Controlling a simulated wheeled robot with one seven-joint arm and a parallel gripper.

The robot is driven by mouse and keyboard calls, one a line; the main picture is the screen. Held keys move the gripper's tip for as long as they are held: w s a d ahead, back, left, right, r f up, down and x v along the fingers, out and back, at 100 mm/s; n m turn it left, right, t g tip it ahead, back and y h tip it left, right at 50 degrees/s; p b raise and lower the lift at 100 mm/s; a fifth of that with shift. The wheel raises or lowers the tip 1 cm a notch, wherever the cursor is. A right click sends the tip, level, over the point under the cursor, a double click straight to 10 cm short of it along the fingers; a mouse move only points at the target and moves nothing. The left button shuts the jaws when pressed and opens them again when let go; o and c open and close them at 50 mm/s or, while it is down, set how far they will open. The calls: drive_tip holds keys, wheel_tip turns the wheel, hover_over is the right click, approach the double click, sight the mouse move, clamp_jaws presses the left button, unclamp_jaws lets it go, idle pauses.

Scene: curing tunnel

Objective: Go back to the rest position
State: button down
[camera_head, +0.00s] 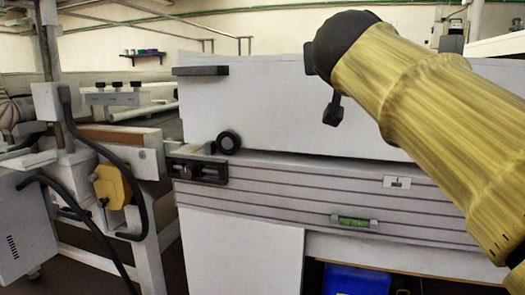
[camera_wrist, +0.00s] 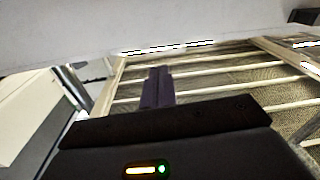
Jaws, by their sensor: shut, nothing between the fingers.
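My gripper (camera_wrist: 158,88) shows in the wrist view as dark fingers side by side beyond a black body with a small orange and green light. The fingers are shut with nothing between them. Behind them is a pale slatted frame (camera_wrist: 205,83) over a woven or mesh surface. In the head view my yellow arm crosses the upper right and ends in a dark rounded joint. A small dark part hangs below that joint; I cannot tell whether it is my gripper.
A large white machine housing (camera_head: 250,110) fills the middle, with a grooved rail (camera_head: 290,192) and a green level vial (camera_head: 354,222) along its front. A blue bin (camera_head: 355,280) sits below. At left are a white-framed stand (camera_head: 148,240), a yellow part (camera_head: 112,187) and black cables.

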wheel_tip(320, 180, down, 27)
drive_tip(key=w+n+g+y+p, duration=0.2)
drive_tip(key=w+g+y+p, duration=0.1)
drive_tip(key=g+p, duration=0.5)
drive_tip(key=s+d+f+g+y+p, duration=0.15)
drive_tip(key=s+f+g+p, duration=0.5)
drive_tip(key=s+f, duration=1.25)
wheel_tip(320, 180, up, 38)
drive_tip(key=p, duration=3.7)
drive_tip(key=shift+w+g, duration=0.35)
drive_tip(key=shift+d+r, duration=0.1)
